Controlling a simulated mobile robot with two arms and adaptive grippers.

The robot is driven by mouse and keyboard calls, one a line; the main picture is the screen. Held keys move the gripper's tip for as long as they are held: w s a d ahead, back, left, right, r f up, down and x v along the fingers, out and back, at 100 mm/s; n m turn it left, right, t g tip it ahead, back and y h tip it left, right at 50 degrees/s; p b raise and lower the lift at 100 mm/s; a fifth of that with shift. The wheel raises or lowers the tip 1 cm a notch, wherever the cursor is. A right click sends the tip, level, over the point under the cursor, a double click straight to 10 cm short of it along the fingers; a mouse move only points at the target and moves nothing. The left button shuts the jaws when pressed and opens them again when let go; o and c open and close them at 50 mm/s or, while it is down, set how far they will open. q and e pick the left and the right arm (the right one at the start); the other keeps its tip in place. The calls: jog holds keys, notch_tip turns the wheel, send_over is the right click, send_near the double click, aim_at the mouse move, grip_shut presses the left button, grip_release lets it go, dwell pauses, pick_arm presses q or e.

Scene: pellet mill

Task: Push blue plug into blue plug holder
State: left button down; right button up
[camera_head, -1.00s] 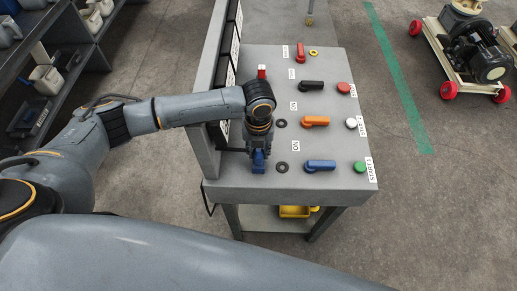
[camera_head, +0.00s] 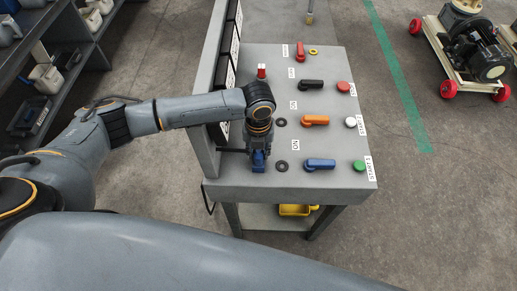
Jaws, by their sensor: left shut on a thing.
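The blue plug (camera_head: 258,160) is at the near left part of the grey control panel, below my left gripper (camera_head: 259,150). My left gripper points down and is shut on the blue plug; its fingers are mostly hidden by the wrist. The blue plug holder is not clearly visible and may be hidden under the plug and gripper. I cannot tell how deep the plug sits. A dark round ring (camera_head: 281,166) lies on the panel just right of the plug. My right gripper is not in view.
The panel (camera_head: 330,183) carries a blue handle (camera_head: 319,164), an orange handle (camera_head: 315,120), a black handle (camera_head: 311,85) and a green button (camera_head: 359,166). A red plug (camera_head: 262,70) stands farther back. An upright grey frame (camera_head: 206,150) borders the panel's left side.

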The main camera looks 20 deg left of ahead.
pick_arm(q)
jog(key=shift+s+f, duration=0.1)
jog(key=shift+f, duration=0.05)
dwell(0.9)
jog(key=c, duration=1)
grip_release()
jog(key=shift+o, duration=0.3)
jog(key=o, duration=0.5)
jog(key=shift+c, duration=0.2)
jog(key=shift+p, duration=0.3)
jog(key=shift+r+p, duration=1.05)
jog(key=shift+r, duration=2.55)
